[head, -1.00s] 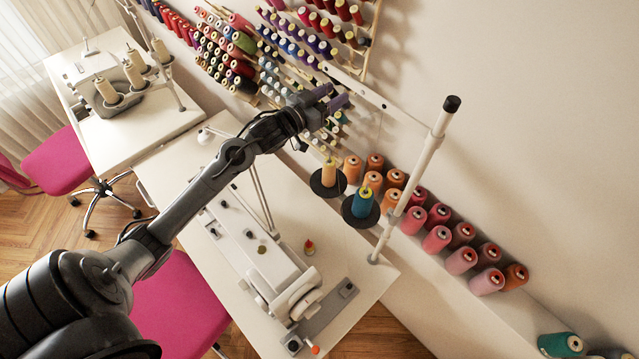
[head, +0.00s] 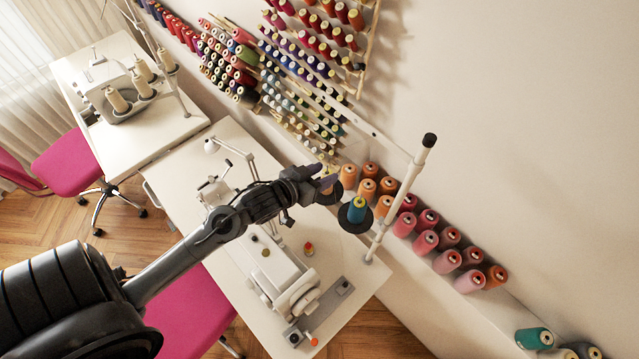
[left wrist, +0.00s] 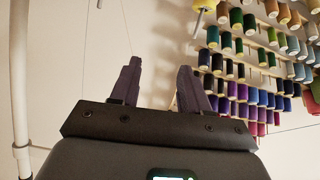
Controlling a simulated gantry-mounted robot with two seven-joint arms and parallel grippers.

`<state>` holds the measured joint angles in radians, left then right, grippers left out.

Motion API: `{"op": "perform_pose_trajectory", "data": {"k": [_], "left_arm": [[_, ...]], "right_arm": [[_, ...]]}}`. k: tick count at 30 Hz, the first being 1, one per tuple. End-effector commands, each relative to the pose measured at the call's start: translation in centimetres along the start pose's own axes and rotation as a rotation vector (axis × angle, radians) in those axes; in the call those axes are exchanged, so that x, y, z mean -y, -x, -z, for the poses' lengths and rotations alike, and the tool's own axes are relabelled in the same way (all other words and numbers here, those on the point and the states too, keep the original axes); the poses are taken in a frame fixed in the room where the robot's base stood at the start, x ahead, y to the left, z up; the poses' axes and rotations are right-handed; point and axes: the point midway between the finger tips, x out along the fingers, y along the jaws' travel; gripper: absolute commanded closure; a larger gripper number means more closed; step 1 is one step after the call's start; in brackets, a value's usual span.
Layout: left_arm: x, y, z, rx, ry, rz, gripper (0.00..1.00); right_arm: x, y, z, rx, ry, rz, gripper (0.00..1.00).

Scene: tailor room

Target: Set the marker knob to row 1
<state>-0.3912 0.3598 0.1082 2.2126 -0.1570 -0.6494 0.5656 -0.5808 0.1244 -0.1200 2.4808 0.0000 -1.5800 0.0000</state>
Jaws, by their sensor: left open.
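I cannot tell which part is the marker knob, and no row numbers are readable. The white sewing machine (head: 290,285) stands on the white table (head: 222,135). A small orange knob (head: 313,341) shows at the table's near end. My left gripper (head: 329,182) is open and empty in the head view. It overlaps the thread stand's spool area, and I cannot tell whether it touches anything. In the left wrist view its two dark fingers (left wrist: 156,75) are apart with only wall between them. My right gripper is in neither view.
A teal cone (head: 356,213) sits on the stand beside a white post (head: 402,195). Orange and red cones (head: 447,261) line the ledge by the wall. A rack of spools (head: 300,75) hangs behind. A pink chair (head: 190,312) is below my arm.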

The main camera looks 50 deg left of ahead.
Motion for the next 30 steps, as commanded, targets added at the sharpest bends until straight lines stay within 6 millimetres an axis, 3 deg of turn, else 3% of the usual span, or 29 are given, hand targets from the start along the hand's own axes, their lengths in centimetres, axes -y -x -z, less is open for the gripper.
{"op": "perform_pose_trajectory", "data": {"k": [3,12,30], "left_arm": [[-1.1,1.2,-0.6,0.058,0.001,0.010,0.54],[-2.6,2.8,-2.1,0.142,-0.003,0.023,0.54],[-2.8,3.0,-2.4,0.154,-0.010,0.024,0.55]], "right_arm": [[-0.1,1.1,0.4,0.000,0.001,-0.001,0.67],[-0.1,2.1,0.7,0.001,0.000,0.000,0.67],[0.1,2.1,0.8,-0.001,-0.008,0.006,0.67]]}}
